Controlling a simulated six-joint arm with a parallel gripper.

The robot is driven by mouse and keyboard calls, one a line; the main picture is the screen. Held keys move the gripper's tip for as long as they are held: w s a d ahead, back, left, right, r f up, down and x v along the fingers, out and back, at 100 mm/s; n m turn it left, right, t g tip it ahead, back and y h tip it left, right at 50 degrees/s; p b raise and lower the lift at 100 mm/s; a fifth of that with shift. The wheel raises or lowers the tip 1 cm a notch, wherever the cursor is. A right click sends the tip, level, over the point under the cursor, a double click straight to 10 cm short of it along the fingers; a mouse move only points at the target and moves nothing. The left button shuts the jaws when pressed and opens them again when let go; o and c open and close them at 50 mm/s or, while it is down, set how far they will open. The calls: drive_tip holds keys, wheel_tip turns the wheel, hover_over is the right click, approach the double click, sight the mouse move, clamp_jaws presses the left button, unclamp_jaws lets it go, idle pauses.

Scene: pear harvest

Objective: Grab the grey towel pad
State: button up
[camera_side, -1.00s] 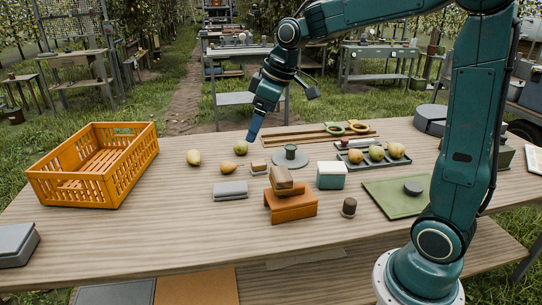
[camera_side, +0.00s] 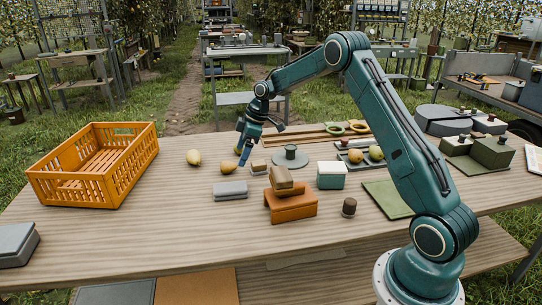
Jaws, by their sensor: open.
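The grey towel pad (camera_side: 230,190) lies flat on the wooden table, left of the orange-brown block. It looks like a small folded light-grey slab. My gripper (camera_side: 243,158) is above the table, behind and slightly right of the pad, apart from it. It points down and is open, with nothing seen between its fingers. A yellow pear (camera_side: 228,169) lies between the gripper and the pad.
An orange crate (camera_side: 95,165) stands at the left. Another pear (camera_side: 194,157) lies behind the pad. The orange-brown block (camera_side: 291,204) carries a brown block (camera_side: 281,178). A white and green box (camera_side: 331,175) stands to its right. The table left of the pad is clear.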

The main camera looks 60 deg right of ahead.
drive_tip(key=shift+d+f, duration=0.6)
drive_tip(key=shift+f, duration=0.6)
approach(230, 187)
drive_tip(key=shift+x, duration=2.45)
drive_tip(key=shift+d, duration=0.1)
drive_tip(key=shift+x, duration=2.6)
drive_tip(key=c, duration=1.1)
drive_tip(key=shift+o, duration=0.2)
drive_tip(key=shift+r, duration=0.1)
